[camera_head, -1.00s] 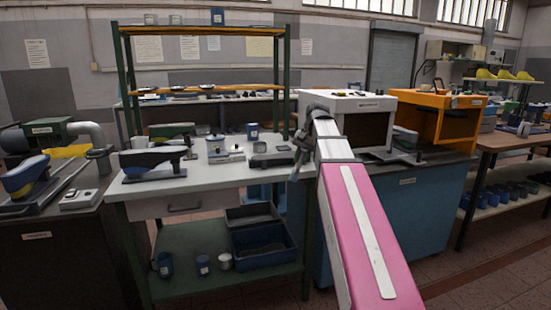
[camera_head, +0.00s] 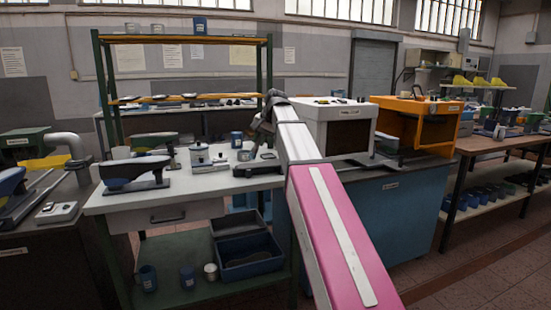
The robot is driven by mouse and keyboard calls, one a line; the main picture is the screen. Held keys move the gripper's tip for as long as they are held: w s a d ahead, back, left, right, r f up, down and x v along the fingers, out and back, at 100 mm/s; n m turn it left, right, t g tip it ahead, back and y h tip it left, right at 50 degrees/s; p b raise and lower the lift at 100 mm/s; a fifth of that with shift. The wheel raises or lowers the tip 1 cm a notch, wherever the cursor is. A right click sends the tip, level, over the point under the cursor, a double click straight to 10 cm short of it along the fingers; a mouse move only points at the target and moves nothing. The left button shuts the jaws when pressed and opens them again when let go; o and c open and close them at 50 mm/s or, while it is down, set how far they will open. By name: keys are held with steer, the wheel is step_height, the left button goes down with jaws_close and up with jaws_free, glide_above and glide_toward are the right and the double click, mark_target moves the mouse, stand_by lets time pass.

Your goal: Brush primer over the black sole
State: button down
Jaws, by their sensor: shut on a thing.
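My gripper (camera_head: 256,143) is at the far end of my arm, low over the right part of the white workbench (camera_head: 150,212). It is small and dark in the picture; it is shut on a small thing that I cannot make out. A long dark flat piece (camera_head: 256,168), possibly the black sole or its holder, lies on the bench just below the gripper. I cannot tell whether they touch.
A green post rack with orange shelves (camera_head: 185,40) rises behind the bench. A white box machine (camera_head: 337,112) and an orange one (camera_head: 415,108) stand on the blue cabinet (camera_head: 385,215) at right. A blue bin (camera_head: 250,266) is on the lower shelf. The bench front middle is clear.

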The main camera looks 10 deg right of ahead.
steer(key=w+a+r+t, duration=0.2)
steer(key=w+a+r, duration=0.3)
steer(key=w+r, duration=0.1)
steer(key=shift+s+a+f, duration=0.1)
steer(key=shift+f, duration=1.25)
steer(key=shift+s+a+f, duration=0.1)
steer(key=shift+f, duration=1.25)
